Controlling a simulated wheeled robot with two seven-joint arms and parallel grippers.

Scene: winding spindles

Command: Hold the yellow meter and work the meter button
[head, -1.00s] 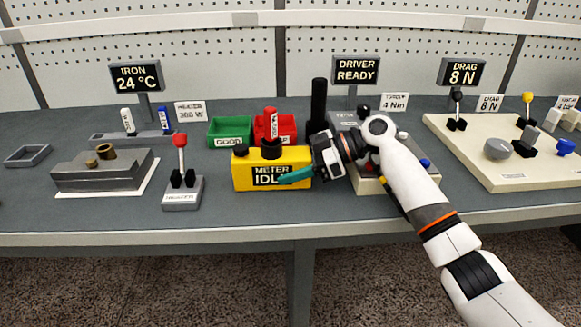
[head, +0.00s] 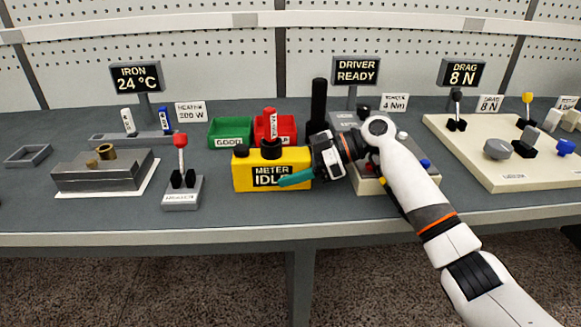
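The yellow meter (head: 243,172) stands on the bench in the middle of the head view, with a label reading METER and IDLE. Black round parts (head: 271,150) stick up from its top; which one is the button I cannot tell for sure. My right gripper (head: 297,178) reaches in from the right, with a teal finger lying across the lower right of the meter's front. Its other finger is hidden, so I cannot tell whether it is open or shut, or whether it touches the meter. My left gripper is not in view.
A green bin (head: 230,132) and a red bin (head: 286,127) stand behind the meter. A black post (head: 318,103) rises behind my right gripper. A red-knobbed lever (head: 181,160) stands to the left. The grey iron block (head: 100,175) is farther left. The bench front is clear.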

